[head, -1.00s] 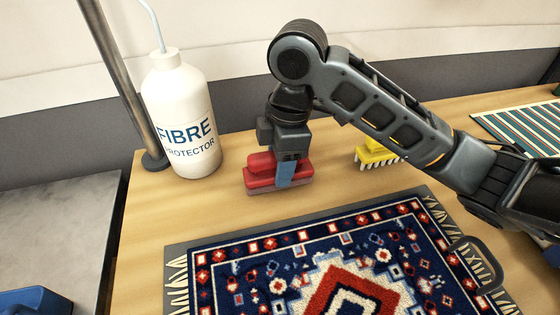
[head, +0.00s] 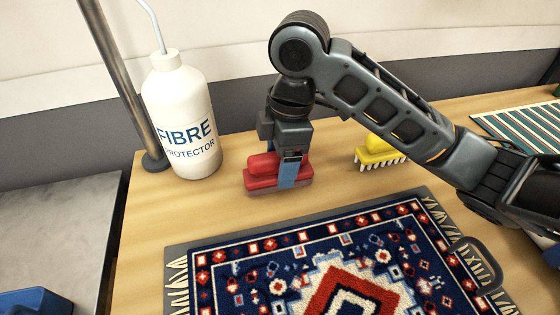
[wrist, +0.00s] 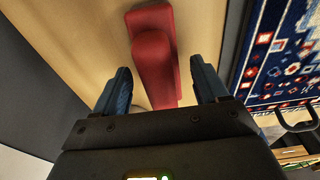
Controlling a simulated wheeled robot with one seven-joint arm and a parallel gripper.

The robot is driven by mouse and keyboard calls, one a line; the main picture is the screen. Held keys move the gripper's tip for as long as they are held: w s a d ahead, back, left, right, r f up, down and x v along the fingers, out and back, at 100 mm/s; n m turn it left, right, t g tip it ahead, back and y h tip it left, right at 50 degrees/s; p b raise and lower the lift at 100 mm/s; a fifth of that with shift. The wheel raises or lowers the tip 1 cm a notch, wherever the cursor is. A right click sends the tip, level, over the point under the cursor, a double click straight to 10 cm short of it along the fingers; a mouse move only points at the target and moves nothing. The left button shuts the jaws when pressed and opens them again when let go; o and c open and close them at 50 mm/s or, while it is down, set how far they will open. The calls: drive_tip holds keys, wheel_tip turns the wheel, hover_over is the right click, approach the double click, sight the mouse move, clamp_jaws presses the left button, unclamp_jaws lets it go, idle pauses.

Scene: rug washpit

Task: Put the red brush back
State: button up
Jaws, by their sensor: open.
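The red brush (head: 262,174) rests on the wooden table, between the white bottle and the patterned rug. In the wrist view the red brush (wrist: 154,55) lies between the lines of my two blue fingers, its lower end reaching in between them. My gripper (head: 288,175) is open and points down over the brush, with a blue finger in front of its right part. In the wrist view my gripper (wrist: 160,88) shows clear gaps on both sides of the brush.
A white bottle (head: 180,115) labelled fibre protector stands left of the brush beside a metal pole (head: 120,80). A yellow brush (head: 380,152) lies to the right. The rug (head: 330,260) lies on a dark board in front. A striped piece (head: 520,128) is at far right.

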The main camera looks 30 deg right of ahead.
drive_tip(key=r, duration=0.3)
drive_tip(key=r+p, duration=0.1)
drive_tip(key=r, duration=0.2)
drive_tip(key=d+r, duration=0.1)
drive_tip(key=r, duration=0.3)
drive_tip(key=shift+s+d+r+p, duration=0.1)
drive_tip(key=shift+s+p, duration=0.05)
drive_tip(key=shift+p, duration=0.15)
drive_tip(key=shift+r, duration=0.25)
drive_tip(key=shift+s, duration=0.15)
